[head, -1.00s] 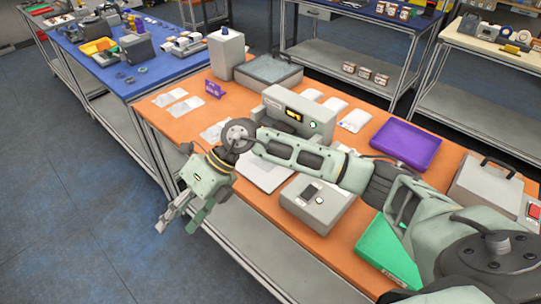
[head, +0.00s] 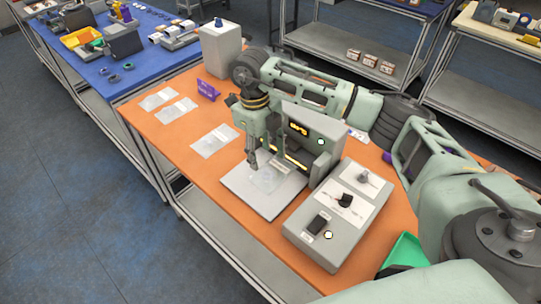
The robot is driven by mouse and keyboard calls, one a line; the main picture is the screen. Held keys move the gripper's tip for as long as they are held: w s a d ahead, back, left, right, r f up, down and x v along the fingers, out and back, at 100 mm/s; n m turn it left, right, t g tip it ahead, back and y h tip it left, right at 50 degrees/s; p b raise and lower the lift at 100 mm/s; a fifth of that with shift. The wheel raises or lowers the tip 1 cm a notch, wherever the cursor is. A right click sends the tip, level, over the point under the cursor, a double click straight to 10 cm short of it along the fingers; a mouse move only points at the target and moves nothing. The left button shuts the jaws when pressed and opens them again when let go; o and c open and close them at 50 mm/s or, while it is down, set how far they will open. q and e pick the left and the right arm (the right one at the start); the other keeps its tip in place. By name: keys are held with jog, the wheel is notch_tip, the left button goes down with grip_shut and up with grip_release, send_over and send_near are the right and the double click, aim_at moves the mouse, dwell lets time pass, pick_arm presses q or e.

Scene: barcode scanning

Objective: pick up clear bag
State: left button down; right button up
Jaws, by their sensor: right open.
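A clear bag (head: 268,181) lies on the pale square plate (head: 252,198) of the grey machine. My right gripper (head: 259,163) points down just above or at the bag's far edge. Its jaws are open. I cannot tell whether a fingertip touches the bag. More clear bags lie flat on the orange table: one pair (head: 214,140) left of the plate and others (head: 177,110) farther back. My left gripper is not in view.
The grey machine (head: 318,135) with a lit display stands right of the plate. A grey box (head: 335,222) with small devices on top is nearer. A purple stand (head: 207,89) and a white box (head: 221,50) are behind. The orange table's left edge is clear.

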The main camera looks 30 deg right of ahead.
aim_at(267, 174)
jog(key=shift+w, duration=0.15)
jog(key=shift+f, duration=0.15)
jog(key=shift+s+a+f+p, duration=0.1)
jog(key=shift+s+f+p, duration=0.45)
jog(key=shift+f+p, duration=1)
jog(key=shift+f, duration=0.1)
jog(key=f, duration=0.2)
jog(key=shift+d+f+p, duration=0.2)
jog(key=shift+f+p, duration=0.1)
jog(key=shift+p, duration=0.1)
jog(key=shift+f, duration=0.5)
jog(key=c, duration=1.2)
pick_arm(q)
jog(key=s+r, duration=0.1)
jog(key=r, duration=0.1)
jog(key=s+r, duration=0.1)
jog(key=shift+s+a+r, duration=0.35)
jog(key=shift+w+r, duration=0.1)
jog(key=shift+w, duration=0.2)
pick_arm(e)
jog(key=shift+w+d+r, duration=0.1)
jog(key=shift+r, duration=0.05)
